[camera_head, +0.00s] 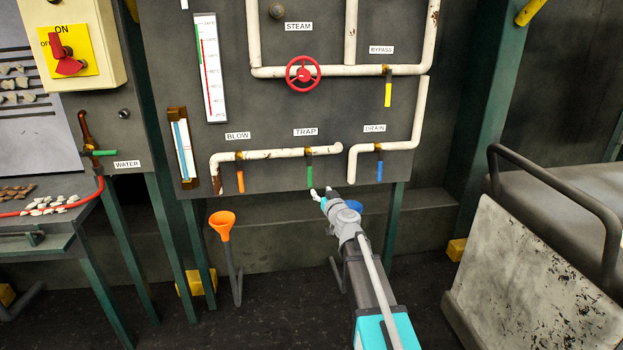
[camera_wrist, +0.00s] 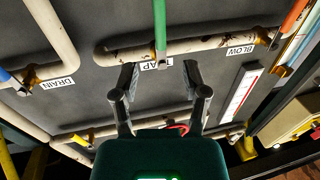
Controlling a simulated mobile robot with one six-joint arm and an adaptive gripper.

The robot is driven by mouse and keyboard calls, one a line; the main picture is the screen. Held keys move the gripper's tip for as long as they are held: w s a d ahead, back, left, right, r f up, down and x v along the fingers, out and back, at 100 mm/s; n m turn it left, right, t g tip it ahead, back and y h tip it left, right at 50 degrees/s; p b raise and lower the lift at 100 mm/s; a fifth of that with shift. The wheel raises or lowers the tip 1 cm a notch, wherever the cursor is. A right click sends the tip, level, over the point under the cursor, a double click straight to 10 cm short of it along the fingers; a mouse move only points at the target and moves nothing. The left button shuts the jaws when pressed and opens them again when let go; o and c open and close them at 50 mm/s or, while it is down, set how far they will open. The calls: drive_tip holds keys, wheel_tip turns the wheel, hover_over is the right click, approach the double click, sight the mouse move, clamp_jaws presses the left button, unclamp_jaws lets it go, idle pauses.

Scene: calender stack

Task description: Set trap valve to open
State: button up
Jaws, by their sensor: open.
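The trap valve's green handle (camera_head: 310,176) hangs straight down from its brown valve body under the TRAP label (camera_head: 305,132), crosswise to the level white pipe (camera_head: 270,154). In the wrist view, which is turned over, the green handle (camera_wrist: 160,28) comes down from the top edge and partly covers the label. My gripper (camera_head: 321,192) is just below and slightly right of the handle's lower end. In the wrist view my gripper (camera_wrist: 164,84) has its two fingers apart with nothing held between them. The handle lines up with the gap, and I cannot tell how far off it is.
The orange blow handle (camera_head: 240,182) hangs to the left and the blue drain handle (camera_head: 379,170) to the right. A red handwheel (camera_head: 303,73) and the yellow bypass handle (camera_head: 388,95) are higher. An orange funnel (camera_head: 222,222) stands below left; a blue funnel (camera_head: 352,206) is partly behind my gripper.

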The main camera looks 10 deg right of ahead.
sight(311, 178)
drive_tip(key=w, duration=0.3)
drive_tip(key=w+a, duration=0.1)
drive_tip(key=w, duration=0.3)
drive_tip(key=w+a, duration=0.1)
drive_tip(key=w, duration=0.3)
drive_tip(key=shift+a, duration=0.1)
drive_tip(key=shift+c, duration=0.3)
clamp_jaws()
